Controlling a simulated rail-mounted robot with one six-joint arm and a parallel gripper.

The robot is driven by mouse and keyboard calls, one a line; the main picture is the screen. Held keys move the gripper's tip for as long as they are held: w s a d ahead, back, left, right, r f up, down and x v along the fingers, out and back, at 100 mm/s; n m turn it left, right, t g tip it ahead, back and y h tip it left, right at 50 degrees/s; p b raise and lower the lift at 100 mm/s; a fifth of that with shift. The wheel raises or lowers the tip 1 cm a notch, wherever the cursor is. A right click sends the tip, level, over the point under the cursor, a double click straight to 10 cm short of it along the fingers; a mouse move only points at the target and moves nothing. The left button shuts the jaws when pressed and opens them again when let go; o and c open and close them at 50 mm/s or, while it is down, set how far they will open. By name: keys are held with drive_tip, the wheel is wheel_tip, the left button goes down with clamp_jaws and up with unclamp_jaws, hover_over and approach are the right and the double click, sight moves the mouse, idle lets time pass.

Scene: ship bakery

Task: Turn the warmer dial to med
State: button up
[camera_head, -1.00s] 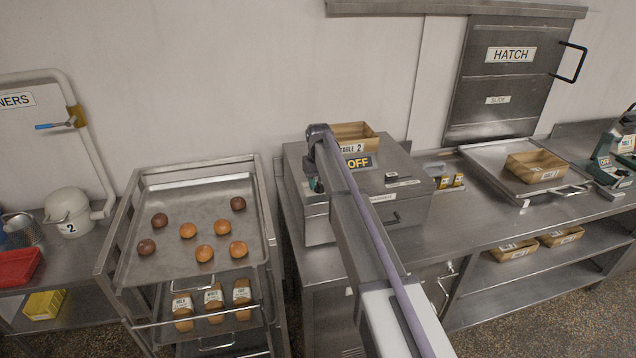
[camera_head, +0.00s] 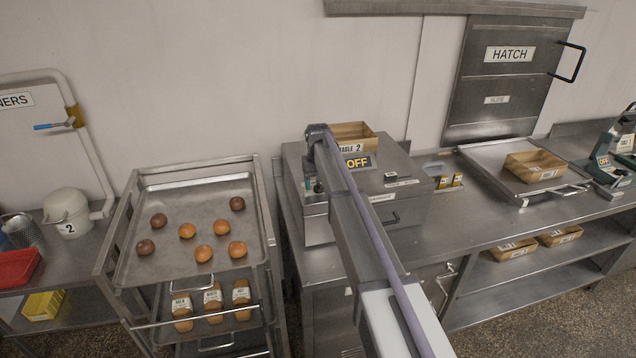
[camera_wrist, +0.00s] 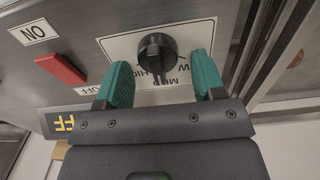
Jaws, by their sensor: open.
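The warmer dial (camera_wrist: 157,50) is a round black knob on a white label plate in the wrist view. Which mark the dial points to I cannot tell. My gripper (camera_wrist: 164,82) is open, its two green fingers just short of the knob, one to each side; contact is not visible. In the head view the warmer (camera_head: 408,168) is a steel box with a display (camera_head: 357,162) reading OFF; my arm hides the dial.
A red rocker switch (camera_wrist: 61,68) sits beside the dial, between ON and OFF labels. A wooden box labelled TABLE 2 (camera_head: 352,130) stands on the warmer. A rack with a tray of buns (camera_head: 190,264) is to the left. A tray with a box (camera_head: 488,158) lies right.

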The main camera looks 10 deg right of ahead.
wheel_tip(320, 180, up, 11)
drive_tip(key=p, duration=1)
drive_tip(key=shift+p, duration=0.4)
drive_tip(key=shift+f, duration=0.1)
drive_tip(key=s+f+b, duration=0.6)
drive_tip(key=s, duration=0.8)
drive_tip(key=s+f+b, duration=0.6)
drive_tip(key=s, duration=0.8)
drive_tip(key=s+f+b, duration=0.6)
drive_tip(key=s, duration=0.8)
drive_tip(key=shift+f+m+b, duration=0.35)
drive_tip(key=shift+m+b, duration=0.05)
